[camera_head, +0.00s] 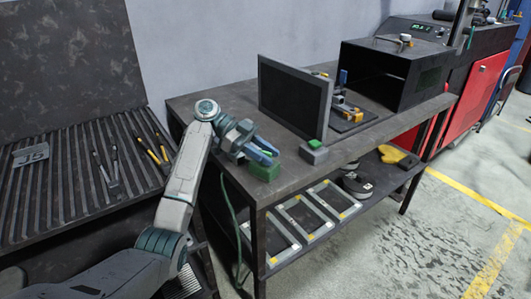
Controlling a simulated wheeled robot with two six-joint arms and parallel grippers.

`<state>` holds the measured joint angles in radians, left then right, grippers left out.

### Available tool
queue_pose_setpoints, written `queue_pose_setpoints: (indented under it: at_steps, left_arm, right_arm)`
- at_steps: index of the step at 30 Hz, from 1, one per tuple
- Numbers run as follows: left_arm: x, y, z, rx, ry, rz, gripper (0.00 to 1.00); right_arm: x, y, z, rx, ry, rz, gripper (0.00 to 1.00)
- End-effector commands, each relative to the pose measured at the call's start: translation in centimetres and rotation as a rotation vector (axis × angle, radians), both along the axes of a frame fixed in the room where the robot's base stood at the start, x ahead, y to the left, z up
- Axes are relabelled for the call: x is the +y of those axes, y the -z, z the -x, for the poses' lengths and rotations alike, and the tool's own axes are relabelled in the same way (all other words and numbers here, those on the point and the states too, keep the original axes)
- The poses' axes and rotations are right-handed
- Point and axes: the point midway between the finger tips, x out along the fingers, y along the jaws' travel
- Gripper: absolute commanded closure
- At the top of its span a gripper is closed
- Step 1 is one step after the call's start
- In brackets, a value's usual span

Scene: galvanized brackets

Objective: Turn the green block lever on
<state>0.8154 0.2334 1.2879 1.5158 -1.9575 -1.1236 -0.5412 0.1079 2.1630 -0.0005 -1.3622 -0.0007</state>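A green block (265,171) sits at the front edge of the dark workbench, left of its middle. I cannot make out a separate lever handle on it, nor which way it is set. My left gripper (270,154) is just above and behind the block, its bluish fingers pointing right and down over it. I cannot tell whether the fingers touch the block or how far apart they are. A small grey box with a green top (314,146) stands to the right, in front of an upright dark panel. My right gripper is out of view.
The dark panel (292,98) stands right of my gripper. Behind it are a yellow-and-grey fixture (350,110) and an open dark box (378,75). The lower shelf holds metal frames (312,212). A slatted bench with tools (70,180) lies left. The bench top is clear behind my gripper.

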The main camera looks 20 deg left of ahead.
Motion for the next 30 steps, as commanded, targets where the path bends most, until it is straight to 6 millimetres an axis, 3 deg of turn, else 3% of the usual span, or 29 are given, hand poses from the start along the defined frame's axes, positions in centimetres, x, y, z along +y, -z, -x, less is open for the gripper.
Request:
queue_pose_setpoints:
  at_steps: [11, 16, 21, 30]
  left_arm:
    - [0.4, -0.2, -0.1, -0.002, -0.001, 0.000, 0.69]
    - [2.5, -1.0, -0.5, -0.002, -0.004, -0.002, 0.69]
    - [5.3, -2.3, -0.9, -0.002, -0.002, 0.000, 0.69]
    - [6.2, -3.0, -1.0, 0.000, -0.001, 0.000, 0.69]
  right_arm:
    - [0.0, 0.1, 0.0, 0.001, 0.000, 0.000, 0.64]
    - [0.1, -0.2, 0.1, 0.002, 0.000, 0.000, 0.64]
    - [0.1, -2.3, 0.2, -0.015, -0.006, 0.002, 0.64]
    - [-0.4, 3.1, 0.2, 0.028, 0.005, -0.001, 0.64]
